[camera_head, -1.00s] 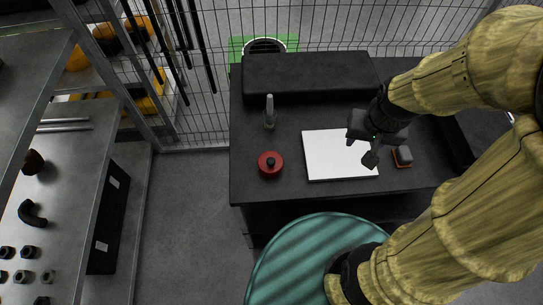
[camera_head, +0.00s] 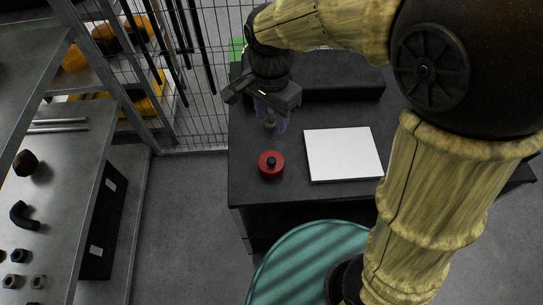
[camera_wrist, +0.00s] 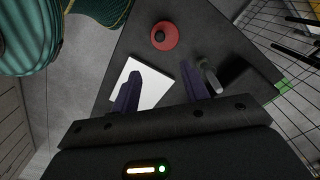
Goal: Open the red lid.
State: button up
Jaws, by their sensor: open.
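The red lid (camera_head: 271,163) is a small round red piece with a black knob on top. It sits on the dark table (camera_head: 252,188) near its front left corner. The red lid also shows in the wrist view (camera_wrist: 164,36), at the top, beyond the fingertips. My gripper (camera_head: 270,124) is open and hangs over the table just behind the lid, apart from it. In the wrist view my gripper's two purple fingers (camera_wrist: 160,88) are spread with nothing held between them. Whether a container lies under the lid is hard to tell.
A white board (camera_head: 343,155) lies right of the lid. A small upright metal piece (camera_wrist: 208,74) stands near my gripper. A black box (camera_head: 338,85) lies along the table's back. Wire fencing (camera_head: 205,110) stands behind, and a metal shelf (camera_head: 62,160) on the left.

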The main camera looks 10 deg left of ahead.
aim_at(271, 160)
notch_tip(271, 160, down, 18)
jog(key=shift+r+p, duration=0.25)
jog(key=shift+p, duration=0.2)
dwell(0.4)
grip_shut()
